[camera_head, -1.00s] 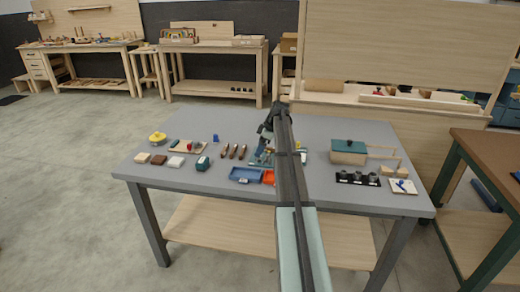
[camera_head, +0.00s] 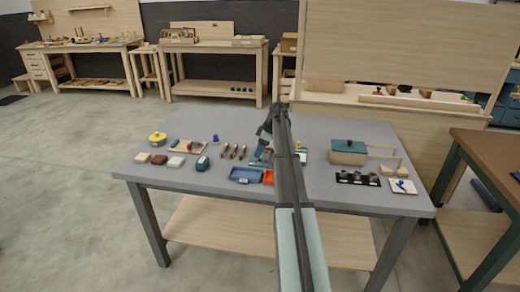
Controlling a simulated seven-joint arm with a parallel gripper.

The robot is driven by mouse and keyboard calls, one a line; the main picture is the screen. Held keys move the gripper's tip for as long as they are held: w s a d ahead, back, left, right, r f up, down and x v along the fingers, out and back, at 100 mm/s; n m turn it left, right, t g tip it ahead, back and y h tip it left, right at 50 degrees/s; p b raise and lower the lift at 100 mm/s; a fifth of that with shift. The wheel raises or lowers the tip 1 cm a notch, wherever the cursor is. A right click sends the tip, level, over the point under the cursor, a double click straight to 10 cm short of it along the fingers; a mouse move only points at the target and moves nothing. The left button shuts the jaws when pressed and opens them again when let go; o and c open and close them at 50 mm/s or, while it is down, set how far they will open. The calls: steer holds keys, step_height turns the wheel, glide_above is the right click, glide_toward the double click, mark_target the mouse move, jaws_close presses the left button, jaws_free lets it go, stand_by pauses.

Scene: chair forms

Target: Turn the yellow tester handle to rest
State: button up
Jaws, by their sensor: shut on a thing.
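My gripper (camera_head: 262,153) points down over the middle of the table, just left of my arm's dark link. It is shut on the yellow tester handle, though the hold itself is small and mostly hidden. My arm covers most of the tester, so the handle's exact angle cannot be told.
A green-lidded box (camera_head: 348,152) and a black holder (camera_head: 357,179) stand to the right. The table's left back is clear.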

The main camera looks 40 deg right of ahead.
steer(key=shift+c, duration=0.6)
steer(key=shift+s+m, duration=0.1)
steer(key=shift+m, duration=0.3)
steer(key=m, duration=0.1)
steer(key=m+h, duration=0.1)
steer(key=shift+s+a+m+t, duration=0.1)
steer(key=shift+a+m+t, duration=0.15)
steer(key=shift+m+t, duration=0.15)
steer(key=m+h, duration=0.1)
steer(key=m, duration=0.1)
steer(key=m+h, duration=0.1)
steer(key=m, duration=0.2)
steer(key=shift+a+t, duration=0.2)
steer(key=shift+t, duration=0.1)
steer(key=m+h, duration=0.2)
steer(key=m, duration=0.2)
steer(key=shift+a+m, duration=0.15)
steer(key=shift+m, duration=0.25)
steer(key=shift+w+a+m+g+h, duration=0.1)
steer(key=shift+m+g+h, duration=0.25)
steer(key=shift+m, duration=0.8)
steer(key=shift+w+m+g+h, duration=0.1)
steer(key=shift+m+g+h, duration=0.2)
steer(key=shift+m, duration=0.85)
